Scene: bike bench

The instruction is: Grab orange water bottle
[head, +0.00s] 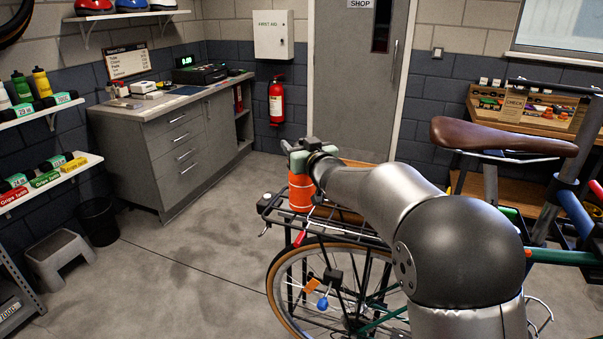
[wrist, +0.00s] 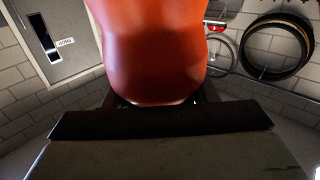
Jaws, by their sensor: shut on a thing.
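The orange water bottle (head: 301,192) is in my gripper (head: 300,150), above the rear rack of the bike in the head view. It looks upright there, and whether its base touches the rack cannot be told. In the wrist view the orange bottle (wrist: 155,50) fills the upper middle, close to the camera. A dark edge and pale block of my gripper (wrist: 160,120) lie across the lower part. My gripper is shut on the bottle; the fingertips are mostly hidden.
The bike's rack (head: 268,208), rear wheel (head: 285,280) and brown saddle (head: 500,138) are close to my arm. A grey cabinet (head: 180,150) stands at the left back, with a red extinguisher (head: 277,102) on the wall. Open floor (head: 180,270) lies left of the bike.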

